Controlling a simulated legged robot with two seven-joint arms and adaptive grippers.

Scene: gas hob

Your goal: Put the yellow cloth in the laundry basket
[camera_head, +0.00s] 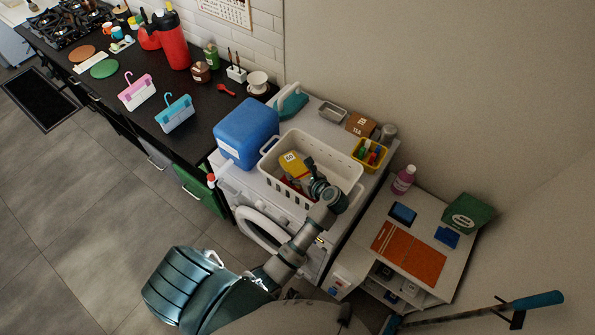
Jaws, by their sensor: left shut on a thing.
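The white laundry basket (345,168) stands on top of the white washing machine. The yellow cloth (288,161) is inside the basket's opening at its left part, with a pale mark on it. My left arm reaches over the basket's front rim, and my left gripper (303,173) is inside the opening, shut on the cloth at its right side. The gripper and wrist hide part of the basket's inside. I cannot tell whether the cloth touches the bottom. My right gripper is not in view.
A blue container (246,132) stands left of the basket, and a yellow bin (371,154) stands behind it on the right. A small red item (293,185) shows in the basket. The washer's round door (257,231) is below. A low shelf unit (407,215) stands to the right.

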